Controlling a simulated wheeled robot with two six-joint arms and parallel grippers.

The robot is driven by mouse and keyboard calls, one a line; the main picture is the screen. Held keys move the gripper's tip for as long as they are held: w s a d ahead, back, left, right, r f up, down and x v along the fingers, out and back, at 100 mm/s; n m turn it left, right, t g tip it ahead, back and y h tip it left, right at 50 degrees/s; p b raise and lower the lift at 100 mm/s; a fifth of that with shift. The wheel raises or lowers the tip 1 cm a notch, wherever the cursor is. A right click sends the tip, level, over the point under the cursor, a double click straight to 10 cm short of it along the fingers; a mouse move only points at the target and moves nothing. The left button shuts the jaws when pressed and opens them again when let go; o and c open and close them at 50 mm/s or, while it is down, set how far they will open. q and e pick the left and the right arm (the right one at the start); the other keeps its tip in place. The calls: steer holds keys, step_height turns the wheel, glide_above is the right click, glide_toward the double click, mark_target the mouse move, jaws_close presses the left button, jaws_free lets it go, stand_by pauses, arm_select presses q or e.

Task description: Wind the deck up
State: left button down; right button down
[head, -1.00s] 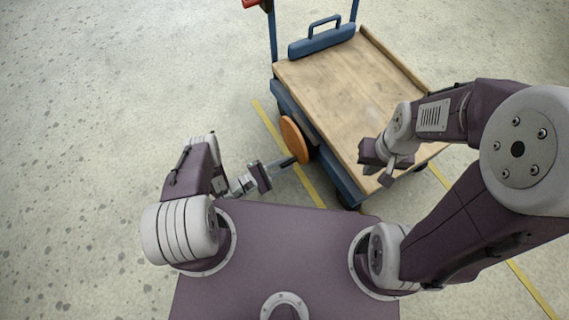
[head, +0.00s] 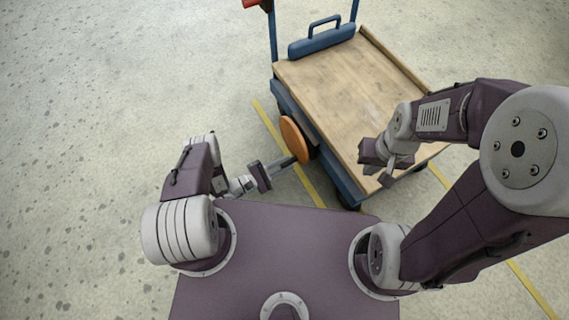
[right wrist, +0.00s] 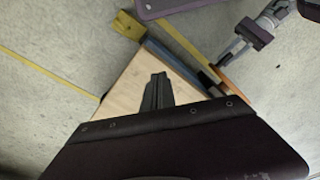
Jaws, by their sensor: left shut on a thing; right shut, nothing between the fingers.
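The cart's wooden deck (head: 335,85) lies level at the upper middle of the head view; it also shows in the right wrist view (right wrist: 128,82). An orange disc-shaped wheel (head: 294,138) stands on the cart's left side, seen nearly edge-on in the right wrist view (right wrist: 236,84). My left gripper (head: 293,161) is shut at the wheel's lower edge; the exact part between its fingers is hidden. My right gripper (head: 384,178) is shut and empty above the deck's near corner; its fingers show in the right wrist view (right wrist: 157,88).
A blue raised handle (head: 322,38) on a blue block stands at the deck's far end, near blue posts and a red part (head: 251,3). A wooden lip (head: 395,58) edges the deck's right side. Yellow floor lines (head: 315,192) run beside the cart. Floor at left is clear.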

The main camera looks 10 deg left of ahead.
arm_select(q)
steer(key=shift+s+d+r+n, duration=0.1)
steer(key=shift+s+d+n, duration=0.1)
steer(key=shift+n, duration=0.1)
arm_select(e)
steer(key=shift+r, duration=0.15)
stand_by(0.4)
